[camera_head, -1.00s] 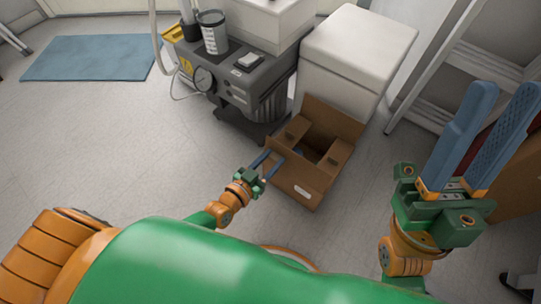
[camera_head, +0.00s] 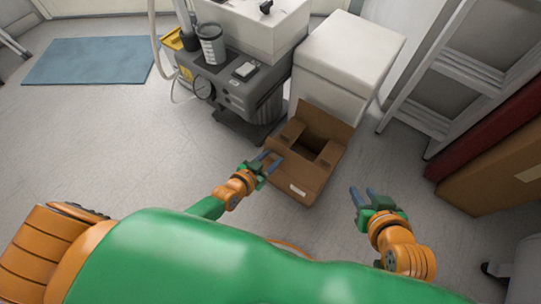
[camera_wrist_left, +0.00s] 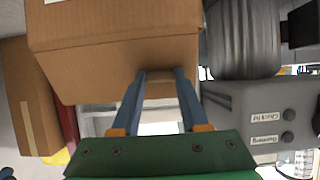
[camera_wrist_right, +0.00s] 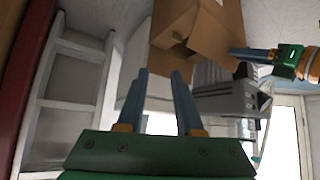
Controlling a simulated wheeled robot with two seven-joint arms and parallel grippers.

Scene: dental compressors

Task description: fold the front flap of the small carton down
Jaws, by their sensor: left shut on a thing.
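The small brown carton (camera_head: 297,181) stands on the floor with its top open and a white label on its near face. Its back flap (camera_head: 326,117) stands up, and side flaps show at the opening. I cannot clearly tell the front flap from the near face. My left gripper (camera_head: 268,162) is at the carton's left side, shut on the carton; in the left wrist view its fingers (camera_wrist_left: 160,78) straddle a cardboard edge. My right gripper (camera_head: 362,195) is open and empty, to the right of the carton's near face and apart from it. The carton also shows in the right wrist view (camera_wrist_right: 215,35).
A white box (camera_head: 345,55) stands right behind the carton. A grey compressor unit (camera_head: 240,85) is behind left. A white ladder (camera_head: 435,85) and a larger brown carton (camera_head: 495,175) are at the right. The floor at left is clear, with a blue mat (camera_head: 90,60).

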